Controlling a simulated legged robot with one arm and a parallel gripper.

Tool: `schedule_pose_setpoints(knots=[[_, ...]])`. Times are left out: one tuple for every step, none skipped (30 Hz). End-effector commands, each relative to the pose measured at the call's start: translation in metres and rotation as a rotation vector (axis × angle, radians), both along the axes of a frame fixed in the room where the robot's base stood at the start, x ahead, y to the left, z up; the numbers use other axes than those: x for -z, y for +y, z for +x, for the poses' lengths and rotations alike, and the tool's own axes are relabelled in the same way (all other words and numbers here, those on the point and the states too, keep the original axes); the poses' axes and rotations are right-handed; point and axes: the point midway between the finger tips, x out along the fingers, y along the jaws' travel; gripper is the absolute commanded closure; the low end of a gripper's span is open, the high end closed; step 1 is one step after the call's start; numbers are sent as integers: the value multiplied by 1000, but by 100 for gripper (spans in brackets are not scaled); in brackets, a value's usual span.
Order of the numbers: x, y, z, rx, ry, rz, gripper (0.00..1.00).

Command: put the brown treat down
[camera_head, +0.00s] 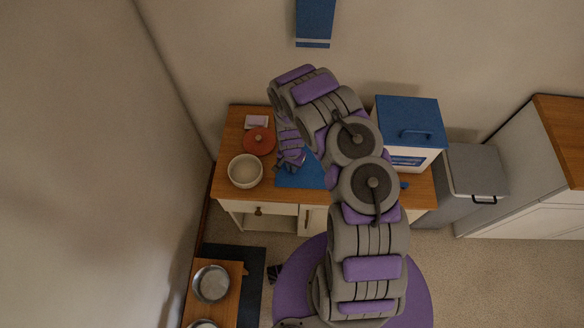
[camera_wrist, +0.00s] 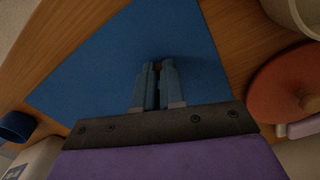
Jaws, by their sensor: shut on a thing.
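My gripper (camera_wrist: 157,88) is shut on the brown treat (camera_wrist: 158,66), which shows only as a small dark brown bit between the fingertips in the wrist view. The fingers hide most of it. The fingertips are over the blue mat (camera_wrist: 130,50), close to its surface; I cannot tell whether the treat touches the mat. In the head view my gripper (camera_head: 287,167) is over the left part of the blue mat (camera_head: 303,179), and the treat cannot be made out there.
A cream bowl (camera_head: 245,171), a red lid (camera_head: 259,141) and a small pale item (camera_head: 257,121) stand left of the mat on the wooden counter (camera_head: 228,150). A blue-lidded white box (camera_head: 410,120) stands right. Metal bowls (camera_head: 211,284) sit on a low stand. A grey bin (camera_head: 475,170) is right of the counter.

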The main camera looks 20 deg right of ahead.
Motion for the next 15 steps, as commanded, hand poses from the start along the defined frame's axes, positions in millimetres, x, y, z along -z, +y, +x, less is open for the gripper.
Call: schedule_pose_setpoints(knots=[[6,0,1,0,-1,0,100],[7,0,1,0,-2,1,100],[6,0,1,0,-3,0,100],[6,0,1,0,-3,0,100],[5,0,1,0,-3,0,100],[5,0,1,0,-3,0,100],[5,0,1,0,-3,0,100],[5,0,1,0,-2,-1,100],[6,0,1,0,-2,-1,100],[6,0,1,0,-2,-1,90],[6,0,1,0,-2,-1,87],[5,0,1,0,-2,-1,83],[5,0,1,0,-2,-1,80],[5,0,1,0,-2,-1,77],[5,0,1,0,-2,-1,74]])
